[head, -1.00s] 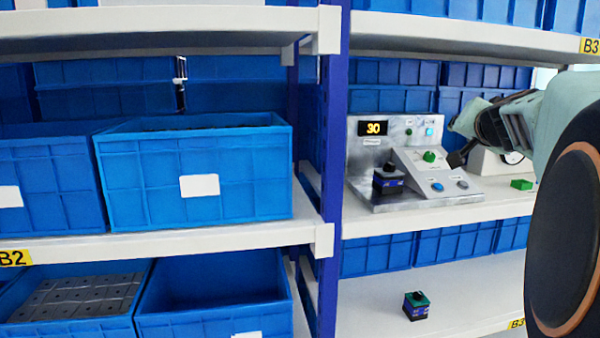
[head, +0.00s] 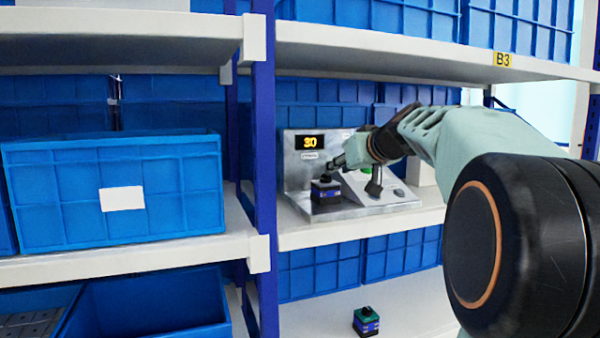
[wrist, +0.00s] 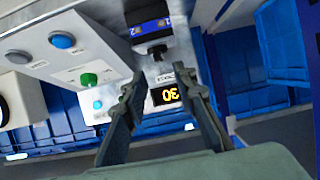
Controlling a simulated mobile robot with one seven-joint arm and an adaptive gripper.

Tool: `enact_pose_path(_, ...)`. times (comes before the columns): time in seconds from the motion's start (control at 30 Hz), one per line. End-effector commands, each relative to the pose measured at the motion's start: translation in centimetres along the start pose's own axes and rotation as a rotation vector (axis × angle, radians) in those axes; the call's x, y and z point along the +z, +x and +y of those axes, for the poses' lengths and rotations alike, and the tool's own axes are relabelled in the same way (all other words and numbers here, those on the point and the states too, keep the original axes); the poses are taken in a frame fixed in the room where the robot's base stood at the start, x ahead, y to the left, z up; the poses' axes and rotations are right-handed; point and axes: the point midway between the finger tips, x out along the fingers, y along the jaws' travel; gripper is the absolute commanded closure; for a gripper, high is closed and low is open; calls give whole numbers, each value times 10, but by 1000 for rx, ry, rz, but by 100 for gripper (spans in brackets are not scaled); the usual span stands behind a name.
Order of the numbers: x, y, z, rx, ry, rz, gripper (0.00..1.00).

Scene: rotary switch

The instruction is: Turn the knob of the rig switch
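The grey rig (head: 297,178) stands on the middle shelf, with a display (head: 310,142) reading 30. A black-topped block (head: 325,190) sits on the rig's base, and shows at the top of the wrist view (wrist: 148,30). My gripper (head: 357,174) is in front of the rig. Its fingers (wrist: 159,78) are apart and empty, with the green knob left of them in the wrist view. I see no contact.
A blue button (wrist: 61,40) and a grey button (wrist: 18,57) are on the sloped panel. A blue upright post (head: 264,150) stands left of the rig. The shelf above (head: 420,58) limits height. A green-topped block (head: 366,321) lies on the lower shelf.

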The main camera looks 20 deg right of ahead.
Motion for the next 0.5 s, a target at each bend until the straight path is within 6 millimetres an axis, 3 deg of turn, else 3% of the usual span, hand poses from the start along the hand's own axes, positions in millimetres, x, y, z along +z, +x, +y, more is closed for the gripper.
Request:
enact_pose_path(0.2,0,38,-2,-4,2,-1,74)
enact_pose_path(0.5,0,59,0,0,1,1,74)
